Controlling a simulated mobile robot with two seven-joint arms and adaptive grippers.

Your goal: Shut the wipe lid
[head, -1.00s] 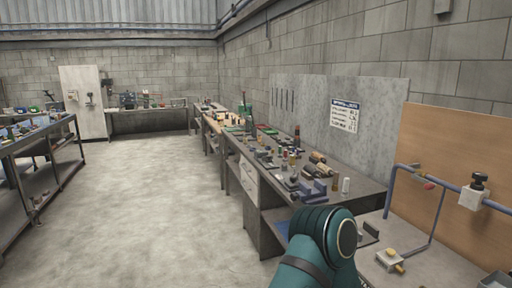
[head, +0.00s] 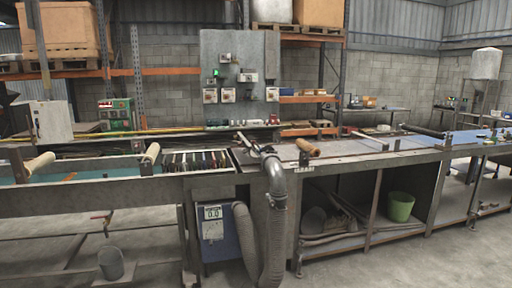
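I cannot make out a wipe container or its lid in the head view. Neither of my grippers shows, and no part of my arms is in view. A long metal workbench (head: 346,156) crosses the picture in front of me. Small items on its far right part are too small to tell apart.
A grey hose (head: 276,215) hangs from the bench to the floor beside a blue-grey unit with a display (head: 212,213). A green bucket (head: 400,207) stands on the lower shelf. A grey bucket (head: 111,264) is at lower left. Floor (head: 400,265) is clear at lower right.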

